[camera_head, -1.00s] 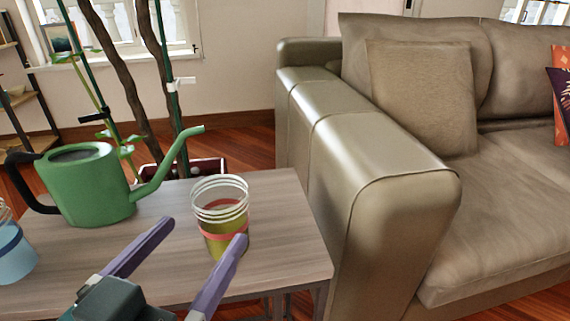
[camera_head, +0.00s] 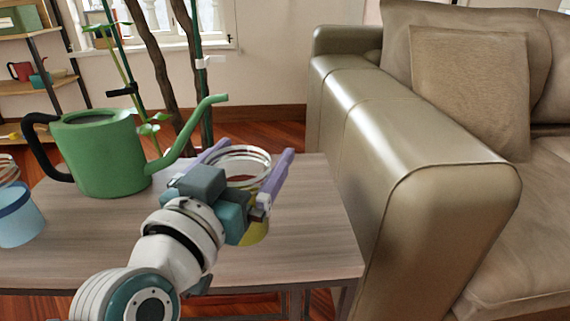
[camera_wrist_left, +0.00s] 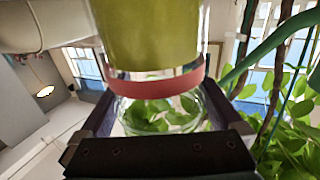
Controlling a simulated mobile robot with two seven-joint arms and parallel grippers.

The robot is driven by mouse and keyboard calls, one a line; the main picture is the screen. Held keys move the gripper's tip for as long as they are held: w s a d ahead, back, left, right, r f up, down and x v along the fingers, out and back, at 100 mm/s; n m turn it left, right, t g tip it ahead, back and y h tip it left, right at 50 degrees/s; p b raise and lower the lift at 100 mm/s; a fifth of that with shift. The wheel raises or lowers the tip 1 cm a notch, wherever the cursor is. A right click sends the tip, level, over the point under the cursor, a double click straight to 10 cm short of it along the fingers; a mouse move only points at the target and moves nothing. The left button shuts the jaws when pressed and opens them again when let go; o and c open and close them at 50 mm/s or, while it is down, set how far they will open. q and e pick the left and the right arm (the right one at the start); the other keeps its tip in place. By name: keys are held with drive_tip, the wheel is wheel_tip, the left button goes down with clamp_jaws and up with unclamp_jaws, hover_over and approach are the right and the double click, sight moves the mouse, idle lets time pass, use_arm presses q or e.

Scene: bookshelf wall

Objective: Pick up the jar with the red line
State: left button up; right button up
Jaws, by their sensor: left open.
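The jar with the red line (camera_head: 257,232) stands on the wooden table, clear-rimmed with a yellow-green lower part, largely hidden behind my left gripper in the head view. In the wrist view its red band (camera_wrist_left: 155,88) shows beside the yellow-green part (camera_wrist_left: 145,35). My left gripper (camera_head: 255,148) is open, with its purple fingers on either side of the jar. In the wrist view the dark fingers (camera_wrist_left: 158,90) flank the jar at its red band. I cannot tell whether they touch it. My right gripper is not in view.
A green watering can (camera_head: 105,150) stands to the left on the table (camera_head: 310,235), its spout reaching toward the jar. A jar with a blue band (camera_head: 18,215) is at the left edge. A beige sofa (camera_head: 415,165) is close on the right. A plant stands behind.

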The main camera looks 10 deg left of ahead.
use_arm(q)
drive_tip(key=shift+r, duration=0.1)
drive_tip(key=c, duration=1.1)
